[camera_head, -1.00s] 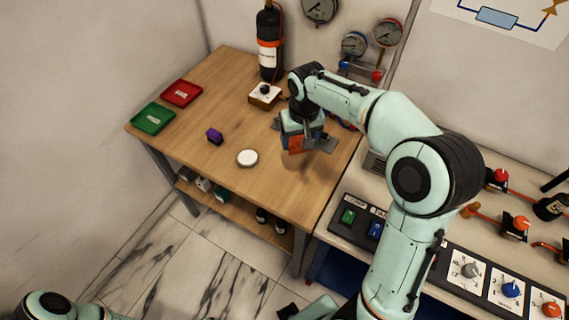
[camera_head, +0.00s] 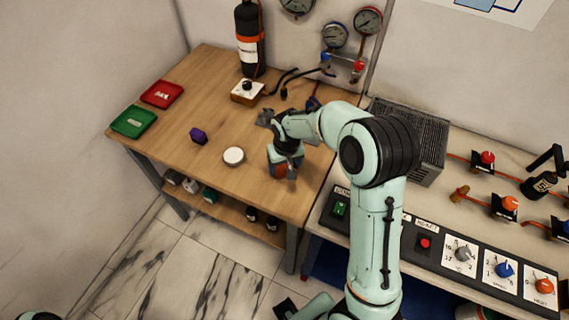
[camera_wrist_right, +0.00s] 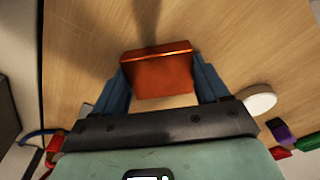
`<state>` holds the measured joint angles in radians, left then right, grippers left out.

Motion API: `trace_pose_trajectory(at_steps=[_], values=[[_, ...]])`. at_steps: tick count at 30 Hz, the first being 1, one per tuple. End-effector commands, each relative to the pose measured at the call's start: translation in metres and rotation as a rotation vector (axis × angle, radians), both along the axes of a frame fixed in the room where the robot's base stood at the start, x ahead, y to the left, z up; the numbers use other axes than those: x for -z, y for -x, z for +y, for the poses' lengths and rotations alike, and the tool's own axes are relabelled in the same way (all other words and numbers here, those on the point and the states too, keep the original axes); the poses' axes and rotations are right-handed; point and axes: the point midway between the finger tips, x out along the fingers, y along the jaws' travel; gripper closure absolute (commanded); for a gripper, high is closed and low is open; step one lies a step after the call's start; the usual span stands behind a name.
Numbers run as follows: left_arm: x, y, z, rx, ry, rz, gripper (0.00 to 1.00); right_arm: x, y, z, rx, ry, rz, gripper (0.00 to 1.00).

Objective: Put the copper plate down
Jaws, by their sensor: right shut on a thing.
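The copper plate (camera_head: 281,171) is an orange-brown flat block, and it shows clearly in the right wrist view (camera_wrist_right: 157,76). My right gripper (camera_head: 284,168) is shut on it, with one blue finger on each side of the plate in the wrist view. The gripper points down over the front right part of the wooden table (camera_head: 225,185). A shadow lies on the wood by the plate; I cannot tell whether the plate touches the table.
A white round disc (camera_head: 234,156) lies left of the plate, with a purple block (camera_head: 198,136) beyond it. Green (camera_head: 134,122) and red (camera_head: 161,94) trays sit at the far left. A black-knobbed box (camera_head: 247,92) stands at the back. Wood around the disc is clear.

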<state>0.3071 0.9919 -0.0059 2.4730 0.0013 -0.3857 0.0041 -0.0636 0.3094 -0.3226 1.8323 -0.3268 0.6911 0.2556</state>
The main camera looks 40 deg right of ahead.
Motion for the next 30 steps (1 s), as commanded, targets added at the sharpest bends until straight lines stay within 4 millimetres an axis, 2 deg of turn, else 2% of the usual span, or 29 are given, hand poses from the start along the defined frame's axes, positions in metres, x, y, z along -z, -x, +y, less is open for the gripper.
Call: trace_pose_trajectory(at_steps=[9,10,12,19,23,26,30], values=[[0.004,0.002,0.0,0.0,0.0,0.002,0.57,0.003,0.0,0.0,0.0,0.001,-0.002,0.73],[0.003,0.002,0.0,0.0,0.0,0.002,0.57,0.003,0.0,0.0,0.0,0.0,0.0,0.16],[0.002,0.002,0.0,0.0,-0.001,0.002,0.57,0.003,0.0,0.0,0.0,0.0,0.0,0.0],[0.002,0.001,0.0,0.0,0.0,0.001,0.57,0.002,0.0,0.0,0.0,0.0,0.0,0.0],[-0.001,-0.001,0.0,0.0,0.0,-0.001,0.57,-0.007,0.0,0.0,0.0,0.0,-0.003,0.0],[-0.002,-0.001,0.0,0.0,0.001,-0.002,0.57,-0.022,0.001,0.001,-0.001,0.0,-0.005,0.0],[-0.005,-0.003,0.0,0.0,0.0,-0.003,0.57,-0.053,0.004,0.002,-0.002,0.0,-0.007,0.0]])
